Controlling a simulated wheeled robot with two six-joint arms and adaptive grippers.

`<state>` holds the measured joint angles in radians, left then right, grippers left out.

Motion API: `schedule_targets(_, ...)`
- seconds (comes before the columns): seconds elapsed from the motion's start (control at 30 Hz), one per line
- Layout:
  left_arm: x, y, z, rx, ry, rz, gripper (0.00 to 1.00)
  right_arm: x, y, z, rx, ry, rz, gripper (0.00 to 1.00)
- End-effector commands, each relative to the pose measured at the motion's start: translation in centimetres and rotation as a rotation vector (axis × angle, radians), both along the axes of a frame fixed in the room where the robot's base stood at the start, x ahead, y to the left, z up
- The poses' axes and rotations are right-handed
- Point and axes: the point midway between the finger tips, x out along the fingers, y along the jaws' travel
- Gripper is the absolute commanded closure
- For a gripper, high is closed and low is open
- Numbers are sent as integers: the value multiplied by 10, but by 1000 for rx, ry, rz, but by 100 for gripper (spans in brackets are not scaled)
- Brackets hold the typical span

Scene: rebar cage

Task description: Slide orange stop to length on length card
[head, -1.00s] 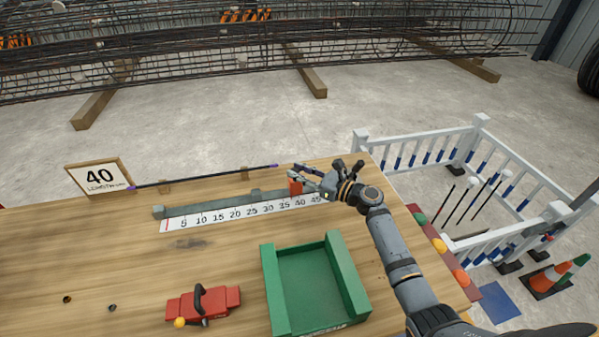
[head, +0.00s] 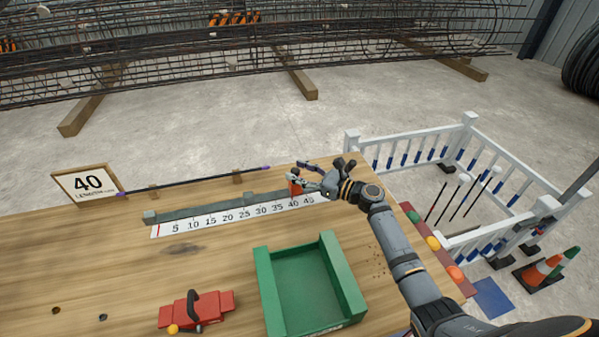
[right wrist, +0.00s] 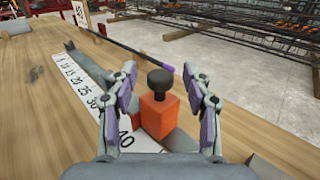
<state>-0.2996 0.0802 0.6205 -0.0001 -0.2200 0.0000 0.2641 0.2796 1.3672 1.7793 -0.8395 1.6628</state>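The orange stop (head: 294,187), a block with a black knob on top, sits on the grey rail (head: 205,207) near the 40 mark of the white number strip (head: 226,215). The length card (head: 87,183) stands at the left and reads 40. My right gripper (head: 308,178) is at the stop. In the right wrist view its fingers (right wrist: 160,78) stand apart on both sides of the orange stop (right wrist: 158,115), with gaps visible. The nearer finger hides part of the strip there. My left gripper is not in view.
A dark bar (head: 195,180) with purple ends lies behind the rail. A green tray (head: 263,290) and a red clamp-like tool (head: 196,309) are in front. Bare wood lies between them and the strip. A white fence (head: 420,144) stands beyond the right edge.

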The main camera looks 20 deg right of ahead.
Motion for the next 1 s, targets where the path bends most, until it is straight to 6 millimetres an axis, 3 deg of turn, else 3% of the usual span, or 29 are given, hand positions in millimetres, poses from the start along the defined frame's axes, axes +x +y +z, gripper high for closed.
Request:
schedule_targets(0.27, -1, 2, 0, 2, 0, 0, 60, -8, -8, -1, -3, 1, -1, 50)
schedule_targets(0.7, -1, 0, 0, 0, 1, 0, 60, -76, -75, -1, -4, 2, 2, 50)
schedule_targets(1.0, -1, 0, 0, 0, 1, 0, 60, -86, -85, 0, 1, 0, 0, 50)
